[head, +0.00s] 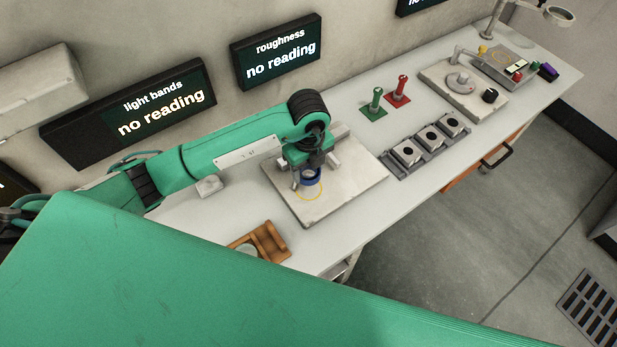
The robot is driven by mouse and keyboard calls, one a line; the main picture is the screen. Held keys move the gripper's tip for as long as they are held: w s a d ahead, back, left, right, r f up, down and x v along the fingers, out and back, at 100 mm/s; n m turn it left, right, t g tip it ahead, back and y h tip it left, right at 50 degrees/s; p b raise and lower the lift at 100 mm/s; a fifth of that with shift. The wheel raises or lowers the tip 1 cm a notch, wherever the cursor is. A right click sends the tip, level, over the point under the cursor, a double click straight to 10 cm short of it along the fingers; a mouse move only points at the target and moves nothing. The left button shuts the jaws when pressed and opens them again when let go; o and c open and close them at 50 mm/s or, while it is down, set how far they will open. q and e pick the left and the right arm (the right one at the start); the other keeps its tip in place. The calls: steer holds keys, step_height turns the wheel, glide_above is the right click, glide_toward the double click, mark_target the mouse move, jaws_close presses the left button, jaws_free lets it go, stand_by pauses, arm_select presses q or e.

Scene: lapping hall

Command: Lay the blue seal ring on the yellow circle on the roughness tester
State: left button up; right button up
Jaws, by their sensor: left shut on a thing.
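My left gripper (310,169) is shut on the blue seal ring (311,180) and points down. The ring is directly over the yellow circle (299,193) on the pale plate of the roughness tester (345,185). From this angle I cannot tell whether the ring touches the plate or is just above it. The gripper and ring hide part of the circle. My right gripper is not in view.
A brown wooden holder (271,241) stands at the near left. A grey rack with several square pieces (410,153), green (375,103) and red (402,91) upright pieces, and another pale plate (440,77) stand to the right. Wall displays (278,60) read "no reading".

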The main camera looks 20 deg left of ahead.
mark_target(309, 189)
arm_select(q)
step_height(309, 189, down, 6)
steer(key=shift+f+p, duration=0.1)
steer(key=shift+p, duration=0.4)
steer(key=shift+f, duration=0.15)
steer(key=shift+f, duration=0.2)
steer(key=o, duration=1.1)
steer(key=shift+r, duration=0.1)
